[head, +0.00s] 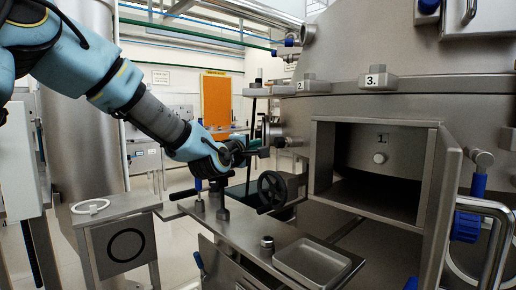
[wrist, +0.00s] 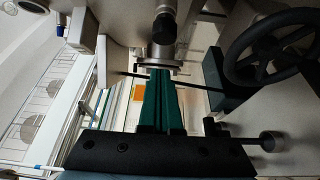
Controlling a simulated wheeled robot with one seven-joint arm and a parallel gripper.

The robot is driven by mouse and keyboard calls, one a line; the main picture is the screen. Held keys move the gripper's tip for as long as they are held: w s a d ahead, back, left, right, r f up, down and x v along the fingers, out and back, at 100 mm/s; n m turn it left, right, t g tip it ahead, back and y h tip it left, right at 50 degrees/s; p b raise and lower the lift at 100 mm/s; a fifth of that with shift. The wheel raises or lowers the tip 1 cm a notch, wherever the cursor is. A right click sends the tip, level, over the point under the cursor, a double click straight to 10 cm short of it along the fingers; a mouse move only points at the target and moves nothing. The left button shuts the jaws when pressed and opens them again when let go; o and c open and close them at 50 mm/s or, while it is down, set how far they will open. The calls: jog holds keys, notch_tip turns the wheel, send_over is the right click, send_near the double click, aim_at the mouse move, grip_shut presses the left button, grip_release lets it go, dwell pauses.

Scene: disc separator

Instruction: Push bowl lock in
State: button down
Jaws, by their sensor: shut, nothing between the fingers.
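A steel fitting (head: 277,136) sticks out from the left side of the big separator housing in the head view. It looks like the bowl lock, though I cannot be sure. In the wrist view, a steel fitting with a dark round end (wrist: 163,30) stands at top centre, just beyond my fingertips. My gripper (head: 262,152) is at the left side of the housing, close to this fitting. Its green fingers (wrist: 160,72) are together and empty in the wrist view. I cannot tell whether the fingertips touch the fitting.
A black handwheel (head: 272,190) is just below my gripper, and it also shows at the right of the wrist view (wrist: 268,50). An open steel compartment (head: 375,205) is to the right. A steel table with a tray (head: 310,262) lies below. A small stand (head: 122,245) is at left.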

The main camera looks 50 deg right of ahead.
jog(key=b+v, duration=0.2)
jog(key=v, duration=0.6)
jog(key=shift+a, duration=0.4)
jog(key=shift+s, duration=0.1)
jog(key=w+a+f+m+y, duration=0.1)
jog(key=w+a+f+y, duration=0.4)
jog(key=a, duration=0.4)
jog(key=w+a+f+m+t+y+p, duration=0.1)
jog(key=w+a+f+y, duration=0.1)
jog(key=w+a+f, duration=0.5)
jog(key=w+a+f+m+y, duration=0.15)
jog(key=a+f+y, duration=0.3)
jog(key=a, duration=0.65)
jog(key=s+a+f+g+y, duration=0.1)
jog(key=s+a+f+g, duration=0.1)
jog(key=a, duration=0.6)
jog(key=s+a+f+m+g+y+p, duration=0.1)
jog(key=s+a+f+y, duration=0.1)
jog(key=s+a, duration=0.3)
jog(key=s+a+f+g+y, duration=0.2)
jog(key=s+a+f, duration=0.1)
jog(key=a, duration=1)
jog(key=shift+s+m+g, duration=0.2)
jog(key=shift+m+g, duration=0.1)
jog(key=shift+m, duration=0.05)
